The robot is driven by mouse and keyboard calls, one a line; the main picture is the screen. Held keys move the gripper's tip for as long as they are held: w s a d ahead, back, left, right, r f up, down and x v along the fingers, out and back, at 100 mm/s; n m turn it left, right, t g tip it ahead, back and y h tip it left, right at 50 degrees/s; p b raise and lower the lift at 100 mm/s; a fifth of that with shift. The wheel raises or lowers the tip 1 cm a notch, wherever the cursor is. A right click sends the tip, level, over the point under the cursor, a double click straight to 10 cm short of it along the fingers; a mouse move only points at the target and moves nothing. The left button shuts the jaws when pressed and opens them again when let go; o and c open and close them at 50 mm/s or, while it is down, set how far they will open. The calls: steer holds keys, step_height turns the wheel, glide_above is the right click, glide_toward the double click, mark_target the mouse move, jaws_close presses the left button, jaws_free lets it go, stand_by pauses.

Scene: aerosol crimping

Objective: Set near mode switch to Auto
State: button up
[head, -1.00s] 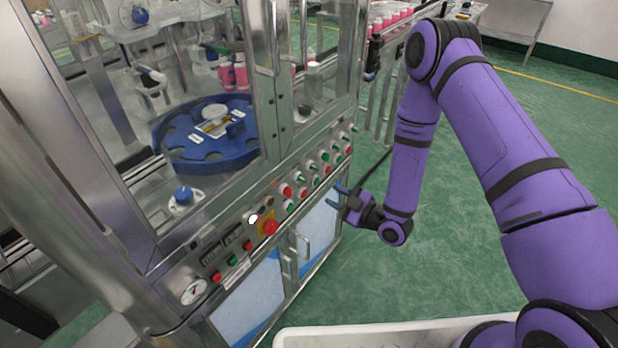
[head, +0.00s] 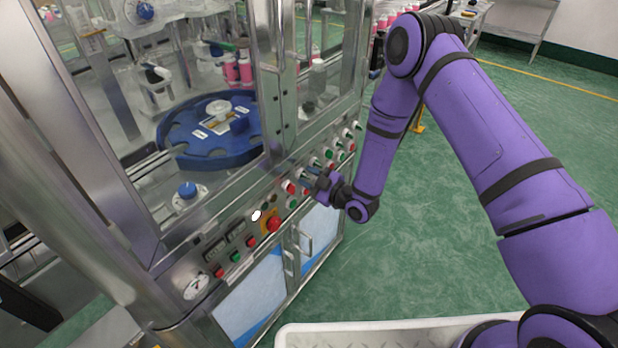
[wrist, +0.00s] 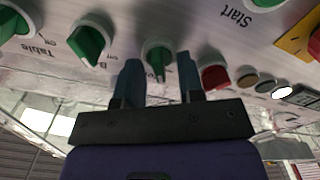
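My gripper (wrist: 161,76) is open at the control panel, its two dark blue fingers apart. A green rotary switch (wrist: 158,57) lies between the fingertips in the wrist view, with a gap visible on each side; I cannot tell whether they touch it. Its handle is roughly in line with the fingers. Its label is hidden, so I cannot read its setting or confirm it is the near mode switch. Two more green switches (wrist: 90,40) stand to its left, with On and Off marks. In the head view my gripper (head: 310,180) covers part of the switch row.
A red emergency button (head: 273,223) on a yellow plate and a gauge (head: 195,286) are farther along the panel. Glass doors with steel frames rise above it. Green floor (head: 420,250) is open to the right.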

jaws_close()
steer(key=m, duration=1.1)
steer(key=shift+w+d+m, duration=0.2)
steer(key=shift+m, duration=0.2)
stand_by(0.5)
jaws_free()
